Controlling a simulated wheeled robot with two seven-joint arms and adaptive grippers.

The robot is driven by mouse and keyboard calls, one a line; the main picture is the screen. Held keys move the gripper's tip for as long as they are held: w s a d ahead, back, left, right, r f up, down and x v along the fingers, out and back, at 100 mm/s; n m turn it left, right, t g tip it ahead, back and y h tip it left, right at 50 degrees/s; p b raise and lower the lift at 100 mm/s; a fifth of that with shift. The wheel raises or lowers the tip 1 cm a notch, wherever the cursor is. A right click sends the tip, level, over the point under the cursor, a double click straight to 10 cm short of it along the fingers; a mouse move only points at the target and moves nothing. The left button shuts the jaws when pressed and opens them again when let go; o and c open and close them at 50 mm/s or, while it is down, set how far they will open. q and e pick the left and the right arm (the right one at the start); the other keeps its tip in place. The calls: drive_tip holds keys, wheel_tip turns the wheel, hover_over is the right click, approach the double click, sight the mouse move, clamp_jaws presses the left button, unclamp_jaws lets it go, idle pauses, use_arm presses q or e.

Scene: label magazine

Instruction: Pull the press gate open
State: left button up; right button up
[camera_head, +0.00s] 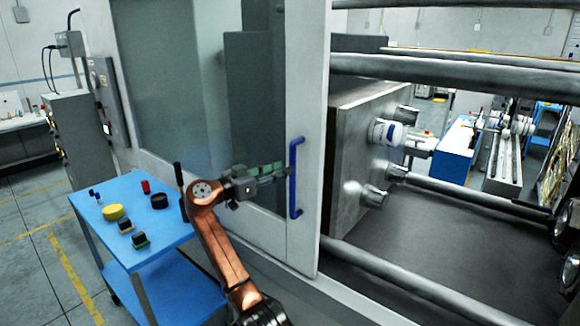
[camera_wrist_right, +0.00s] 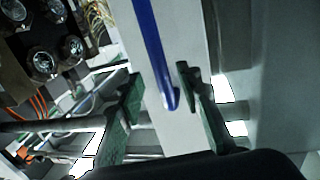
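The press gate (camera_head: 308,135) is a tall white-framed panel with a large window. Its right edge stands beside the exposed press interior. A blue vertical bar handle (camera_head: 294,180) is fixed on the gate's frame. My right gripper (camera_head: 286,172) is at the left side of this handle, about mid-height. In the right wrist view, its two green fingers (camera_wrist_right: 160,78) are spread apart, with the lower part of the blue handle (camera_wrist_right: 155,55) showing between the fingertips. Neither finger visibly touches it. My left gripper is not in view.
A blue cart (camera_head: 150,245) with small items, including a yellow disc (camera_head: 113,212), stands to the left of my right arm. To the right of the gate are a grey metal block (camera_head: 345,150) and thick horizontal bars (camera_head: 450,75). Floor is free at far left.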

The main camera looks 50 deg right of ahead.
drive_tip(key=w+a, duration=0.1)
drive_tip(key=a, duration=0.5)
drive_tip(key=shift+a, duration=0.25)
